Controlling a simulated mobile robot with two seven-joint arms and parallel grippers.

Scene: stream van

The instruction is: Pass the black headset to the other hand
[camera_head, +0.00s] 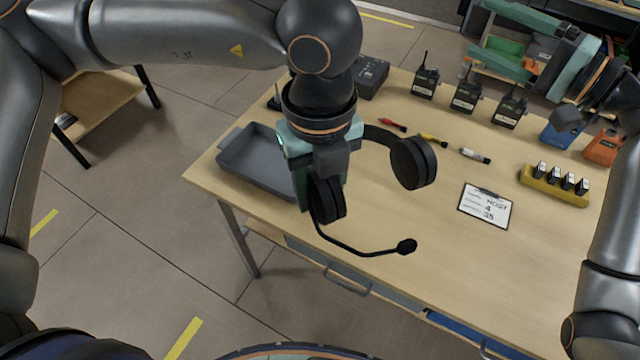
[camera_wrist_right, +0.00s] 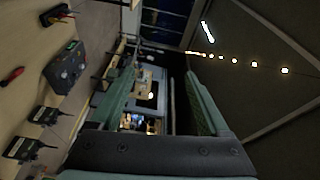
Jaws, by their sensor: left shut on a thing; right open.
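The black headset (camera_head: 412,163) hangs in the air above the near left part of the table in the head view. Its boom microphone points right and low. My left gripper (camera_head: 318,190) points down and is shut on the headset near one ear cup; its fingertips are partly hidden. My right gripper (camera_head: 500,52) is at the upper right of the head view, open and empty, well apart from the headset. In the right wrist view its two green fingers (camera_wrist_right: 160,95) stand apart with nothing between them.
The wooden table (camera_head: 400,215) holds a grey tray (camera_head: 255,165), several radios (camera_head: 466,95), a black box (camera_head: 370,76), small coloured tools (camera_head: 432,139), a clipboard (camera_head: 486,206) and a yellow battery holder (camera_head: 553,187). The table's front middle is clear.

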